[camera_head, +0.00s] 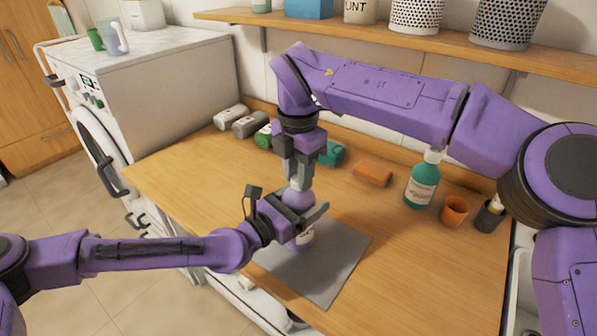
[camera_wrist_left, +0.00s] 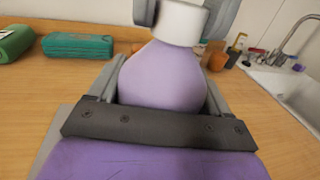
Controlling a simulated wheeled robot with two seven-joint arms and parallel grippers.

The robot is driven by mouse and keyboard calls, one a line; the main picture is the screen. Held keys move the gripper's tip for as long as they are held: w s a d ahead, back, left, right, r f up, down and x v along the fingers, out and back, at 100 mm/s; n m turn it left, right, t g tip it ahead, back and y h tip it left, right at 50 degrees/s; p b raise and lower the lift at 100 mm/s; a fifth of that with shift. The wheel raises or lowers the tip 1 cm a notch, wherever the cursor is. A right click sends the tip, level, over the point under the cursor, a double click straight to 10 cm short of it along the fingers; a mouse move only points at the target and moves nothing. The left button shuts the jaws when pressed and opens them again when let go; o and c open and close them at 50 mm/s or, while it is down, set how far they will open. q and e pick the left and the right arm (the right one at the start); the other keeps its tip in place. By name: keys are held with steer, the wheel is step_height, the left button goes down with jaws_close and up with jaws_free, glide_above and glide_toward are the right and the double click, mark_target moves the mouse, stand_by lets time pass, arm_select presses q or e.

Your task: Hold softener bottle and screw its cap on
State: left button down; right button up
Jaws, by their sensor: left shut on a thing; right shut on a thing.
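The softener bottle (camera_head: 301,199) is light purple and stands upright on a grey mat (camera_head: 333,276) on the wooden table. My left gripper (camera_head: 303,222) is shut around its body from the left and front; the bottle also fills the middle of the left wrist view (camera_wrist_left: 163,80). The white cap (camera_wrist_left: 179,22) sits at the top of the bottle in the left wrist view. My right gripper (camera_head: 299,180) points down from above and is shut on the cap. The fingers mostly hide the cap in the head view, and I cannot tell how tightly it is seated.
A green bottle (camera_head: 421,186), an orange cup (camera_head: 454,211) and a dark cup (camera_head: 488,216) stand at the right. An orange block (camera_head: 373,173) and rolled towels (camera_head: 250,124) lie along the back. A washing machine (camera_head: 150,90) is at left. The table's front right is clear.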

steer(key=o, duration=1)
steer(key=shift+r, duration=2.25)
steer(key=shift+c, duration=0.4)
